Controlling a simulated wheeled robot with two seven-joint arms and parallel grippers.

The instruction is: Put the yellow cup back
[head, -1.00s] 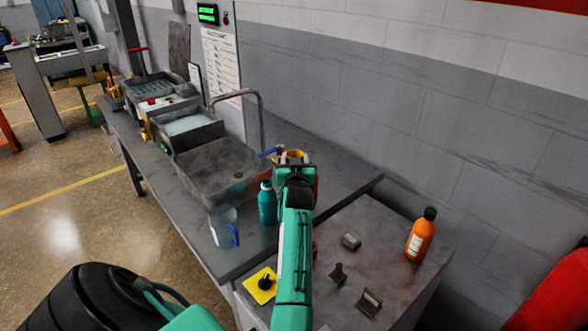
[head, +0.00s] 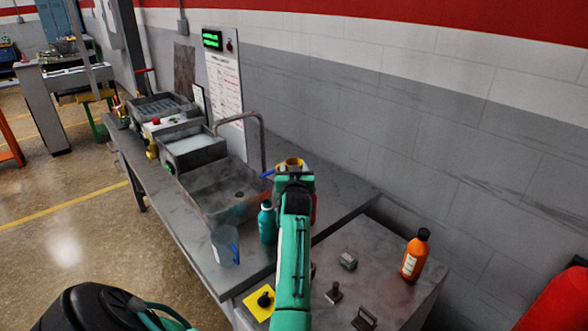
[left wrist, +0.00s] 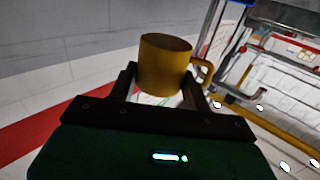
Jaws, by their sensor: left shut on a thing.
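The yellow cup (head: 290,162) is held up by my left gripper (head: 292,174), in front of the grey wall and to the right of the sink's tap. In the left wrist view the yellow cup (left wrist: 165,65) sits between the two dark fingers of my left gripper (left wrist: 160,84). The fingers are shut on its sides, and its handle points right. The arm hides part of the bench below the cup. Whether the cup touches anything beneath is hidden. My right gripper is not in view.
A sink (head: 215,195) with a tap (head: 262,135) is left of the arm. A teal bottle (head: 267,223) and a clear blue-handled jug (head: 224,246) stand close by. An orange bottle (head: 414,256) stands on the right-hand table (head: 385,240). A yellow plate (head: 256,304) lies near the arm.

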